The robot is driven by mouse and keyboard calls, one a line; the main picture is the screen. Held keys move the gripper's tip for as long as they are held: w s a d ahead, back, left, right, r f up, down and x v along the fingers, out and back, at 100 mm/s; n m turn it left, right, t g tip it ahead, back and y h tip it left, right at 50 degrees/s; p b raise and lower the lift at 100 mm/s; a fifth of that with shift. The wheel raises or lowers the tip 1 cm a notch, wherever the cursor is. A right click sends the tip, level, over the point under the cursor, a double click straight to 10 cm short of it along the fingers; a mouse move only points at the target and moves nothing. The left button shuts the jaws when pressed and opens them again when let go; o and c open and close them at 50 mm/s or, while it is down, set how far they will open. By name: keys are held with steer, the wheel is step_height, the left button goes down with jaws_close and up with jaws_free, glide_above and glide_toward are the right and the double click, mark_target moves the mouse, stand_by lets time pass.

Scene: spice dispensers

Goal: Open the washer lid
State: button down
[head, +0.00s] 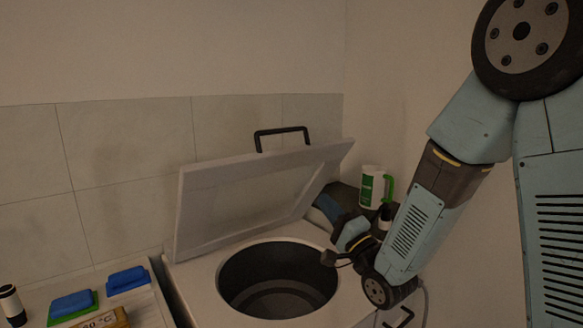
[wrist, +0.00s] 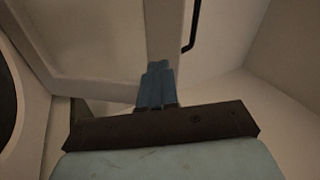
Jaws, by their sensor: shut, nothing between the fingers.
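The washer lid (head: 250,190) is raised and leans back at a steep tilt in the head view, with its black handle (head: 281,131) above its top edge. The washer's round drum opening (head: 278,280) is uncovered below it. My gripper (head: 328,206) is at the right side of the lid, partly hard to make out in the dim light. In the wrist view the blue fingers of my gripper (wrist: 157,68) are together and empty, against or very near the lid's frame (wrist: 163,35). The handle (wrist: 194,42) shows to their right. I cannot tell whether they touch.
A white and green jug with a green handle (head: 374,187) stands behind my arm at the right. A counter at the lower left holds blue sponges (head: 128,279), a bottle (head: 10,303) and a small box (head: 103,319). Walls close off the back and right.

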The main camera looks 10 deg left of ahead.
steer(key=s+m+y, duration=0.1)
steer(key=s+y, duration=0.1)
glide_toward(287, 158)
steer(key=x, duration=0.7)
steer(key=shift+w+a, duration=0.15)
stand_by(0.4)
